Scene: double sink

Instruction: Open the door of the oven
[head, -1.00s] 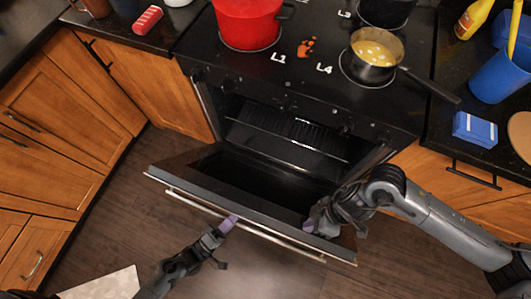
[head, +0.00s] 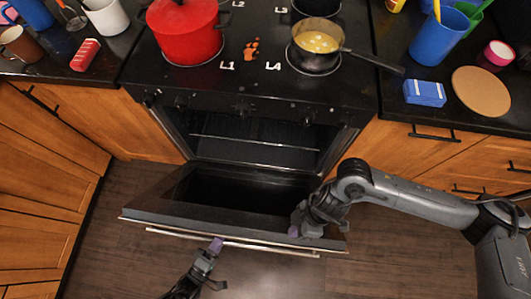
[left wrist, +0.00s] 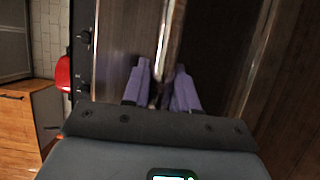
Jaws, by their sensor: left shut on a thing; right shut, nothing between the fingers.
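The oven (head: 250,105) stands in the middle of the head view. Its door (head: 175,218) is tilted down and part-way open, with the dark cavity and racks showing behind it. A long metal handle (head: 265,246) runs along the door's outer side. My left gripper (head: 216,246) is shut on this handle, left of its middle. In the left wrist view the purple fingers (left wrist: 162,88) sit on either side of the handle bar (left wrist: 170,40). My right gripper (head: 296,231) is shut and empty at the door's top edge near its right end; contact is unclear.
A red pot (head: 183,35) and a saucepan (head: 317,48) of yellow food stand on the stovetop. Blue cups, a blue box (head: 424,93) and a round board (head: 480,92) are on the right counter. Wooden cabinets flank the oven. Dark floor (head: 120,255) is clear before the door.

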